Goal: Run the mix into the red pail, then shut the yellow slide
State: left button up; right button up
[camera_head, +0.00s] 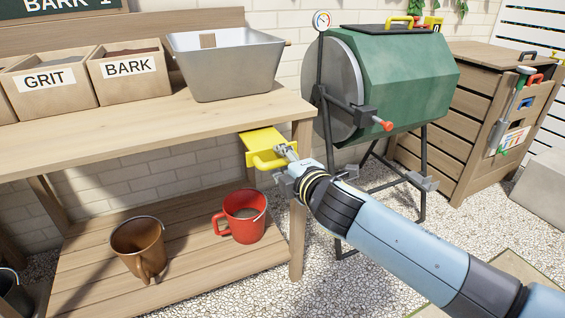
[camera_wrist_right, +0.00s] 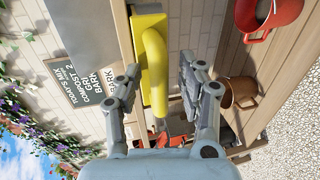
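The yellow slide (camera_head: 257,139) juts out from under the bench's front edge, with its looped handle toward me. My right gripper (camera_head: 287,153) is at this handle. In the right wrist view the yellow handle (camera_wrist_right: 157,70) lies between the two open fingers, with a gap visible on the right side. The red pail (camera_head: 246,228) stands upright on the lower shelf, below and left of the slide, with some grey-brown material inside. It also shows in the right wrist view (camera_wrist_right: 268,15). A grey metal hopper (camera_head: 228,75) sits on the bench above. My left gripper is out of view.
A brown pail (camera_head: 138,240) stands left of the red one on the lower shelf (camera_head: 190,272). Boxes marked GRIT (camera_head: 48,82) and BARK (camera_head: 130,70) sit on the bench. A green drum (camera_head: 405,80) on a stand is right of the bench leg (camera_head: 298,240).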

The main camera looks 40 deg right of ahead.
jog(key=shift+c, duration=0.4)
grip_shut()
